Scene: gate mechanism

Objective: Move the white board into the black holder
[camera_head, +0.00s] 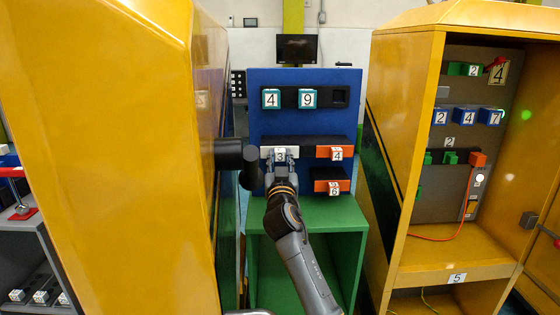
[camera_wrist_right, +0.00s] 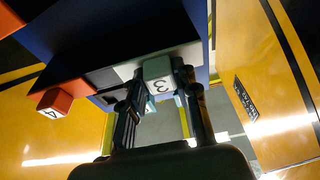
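The white board (camera_head: 266,152), with a cube marked 3, sits at the left end of the middle black holder on the blue panel. Its cube (camera_wrist_right: 158,84) shows between the fingers in the right wrist view. My right gripper (camera_head: 280,161) reaches up to it from below, one finger on each side of the cube (camera_wrist_right: 163,92). I cannot tell whether the fingers press on it. Black holders show on the panel: the top one (camera_head: 340,96) has an empty slot at its right end, and the middle one (camera_head: 308,153) is partly hidden. My left gripper is not in view.
Teal boards 4 (camera_head: 271,98) and 9 (camera_head: 307,97) sit above, orange 4 (camera_head: 336,152) to the right, orange 6 (camera_head: 333,187) below. A green stand (camera_head: 340,210) supports the panel. Yellow cabinets (camera_head: 110,150) (camera_head: 405,130) flank it closely. A black cylinder (camera_head: 236,155) protrudes at left.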

